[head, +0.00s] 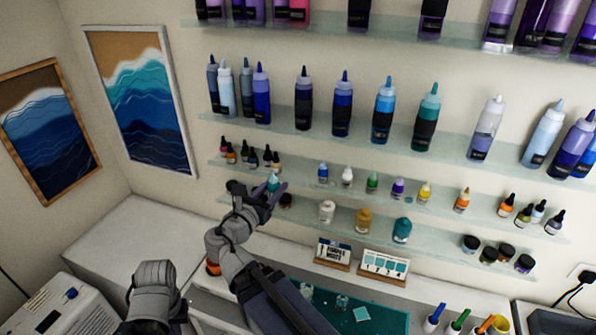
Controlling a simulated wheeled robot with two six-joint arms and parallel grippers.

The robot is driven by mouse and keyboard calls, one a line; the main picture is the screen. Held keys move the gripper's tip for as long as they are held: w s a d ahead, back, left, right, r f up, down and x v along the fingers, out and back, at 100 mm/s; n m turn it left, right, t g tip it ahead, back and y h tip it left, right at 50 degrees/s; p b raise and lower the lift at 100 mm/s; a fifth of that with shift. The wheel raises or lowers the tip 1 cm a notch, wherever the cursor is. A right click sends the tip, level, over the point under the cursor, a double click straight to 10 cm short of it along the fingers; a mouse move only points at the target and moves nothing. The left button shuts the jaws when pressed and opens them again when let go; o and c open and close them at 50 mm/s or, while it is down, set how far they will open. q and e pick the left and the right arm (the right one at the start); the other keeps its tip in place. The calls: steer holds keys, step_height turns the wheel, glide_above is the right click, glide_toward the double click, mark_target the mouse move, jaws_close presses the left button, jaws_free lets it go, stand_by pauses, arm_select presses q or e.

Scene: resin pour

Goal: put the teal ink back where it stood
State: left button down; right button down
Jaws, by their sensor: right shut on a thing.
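The small teal ink bottle (273,182) is in the jaws of my right gripper (266,194), in front of the left part of the small-bottle shelf (320,186). My right gripper is shut on it, and the jaws and wrist hide its lower part. I cannot tell whether the bottle touches the shelf. On this shelf to the right, a small teal mark (408,200) shows between a purple bottle (398,188) and a yellow bottle (424,193). My left arm shows at the lower left, but its gripper does not show.
Small dark-capped bottles (251,156) stand just left of my right gripper. Blue, white and green bottles (372,183) stand along the same shelf. Jars, including a teal one (402,230), stand on the shelf below. Large bottles (384,110) line the shelf above.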

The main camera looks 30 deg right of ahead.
glide_above(300, 176)
step_height(300, 176, down, 3)
steer(key=b, duration=0.2)
steer(key=shift+s+a+r+b, duration=0.1)
steer(key=shift+a+r+b, duration=0.1)
steer(key=shift+b, duration=0.1)
steer(key=shift+f+b, duration=0.3)
steer(key=shift+d+f+b, duration=0.2)
steer(key=shift+f+b, duration=1.7)
